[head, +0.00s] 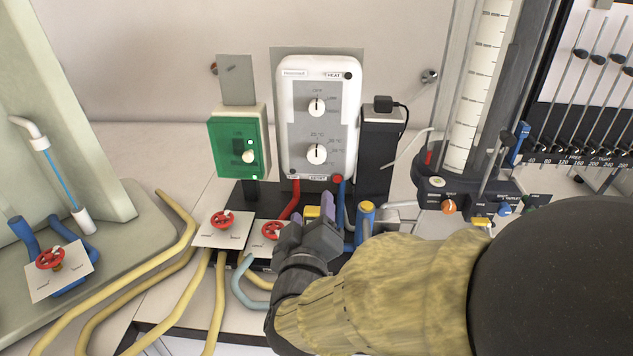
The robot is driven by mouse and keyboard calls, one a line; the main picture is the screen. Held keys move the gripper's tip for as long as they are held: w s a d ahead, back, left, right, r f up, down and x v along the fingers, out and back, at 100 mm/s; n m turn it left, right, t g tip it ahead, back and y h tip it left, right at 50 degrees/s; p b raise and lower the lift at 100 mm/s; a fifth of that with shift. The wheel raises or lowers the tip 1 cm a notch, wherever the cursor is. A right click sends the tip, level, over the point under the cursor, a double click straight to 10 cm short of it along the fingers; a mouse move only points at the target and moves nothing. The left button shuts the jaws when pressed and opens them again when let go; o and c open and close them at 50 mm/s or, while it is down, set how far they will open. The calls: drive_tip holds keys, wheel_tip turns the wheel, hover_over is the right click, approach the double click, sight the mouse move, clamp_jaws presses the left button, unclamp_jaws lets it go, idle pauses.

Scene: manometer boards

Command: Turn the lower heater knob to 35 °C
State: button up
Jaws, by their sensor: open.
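The white heater unit (348,110) stands upright near the middle, with a grey panel on its front. Its lower heater knob (317,154) is a round white dial with a dark pointer line that looks close to vertical. Small °C labels surround it, too small to read surely. The upper knob (316,106) is a similar dial above it. My gripper (313,203) is below the unit, its two lavender fingertips apart and empty. It does not touch the lower knob. The gripper body hides part of the bench and hoses.
A green switch box (225,150) stands left of the heater, and a black post (376,150) stands close on its right. Red valves (222,219) and yellow hoses (180,215) lie at lower left. A graduated column (475,95) stands right. The space before the heater panel looks clear.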

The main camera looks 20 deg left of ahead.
sight(317, 158)
drive_tip(key=shift+s, duration=0.25)
drive_tip(key=shift+a, duration=0.1)
drive_tip(key=x, duration=0.5)
drive_tip(key=p+x, duration=0.1)
drive_tip(key=x, duration=0.5)
drive_tip(key=p+x, duration=0.1)
drive_tip(key=x, duration=0.5)
drive_tip(key=shift+w+r, duration=0.25)
drive_tip(key=shift+r, duration=0.05)
drive_tip(key=c, duration=1)
